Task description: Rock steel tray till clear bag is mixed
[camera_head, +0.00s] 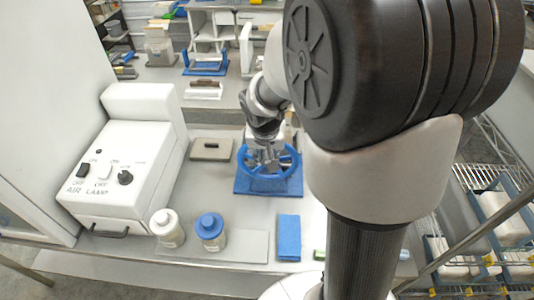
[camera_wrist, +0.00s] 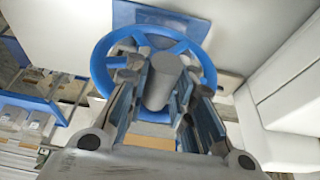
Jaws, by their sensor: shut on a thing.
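My gripper (camera_head: 268,158) is down at a blue spoked wheel (camera_head: 293,160) on a blue base (camera_head: 283,185) at the middle of the bench. In the wrist view my gripper (camera_wrist: 160,82) has its fingers on both sides of a grey round post (camera_wrist: 160,88) at the wheel's centre, shut on it. The blue rim (camera_wrist: 99,62) passes around the fingers. The lower part of the post is hidden. I cannot make out a clear bag or surely name a steel tray; a flat grey plate (camera_head: 211,150) with a dark knob lies left of the wheel.
A white AIR/LAMP control box (camera_head: 125,165) stands at the left. A white-capped bottle (camera_head: 166,228), a blue-capped bottle (camera_head: 210,232) and a blue block (camera_head: 288,238) are near the front edge. A wire rack (camera_head: 490,190) is at the right. My arm hides much of the right side.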

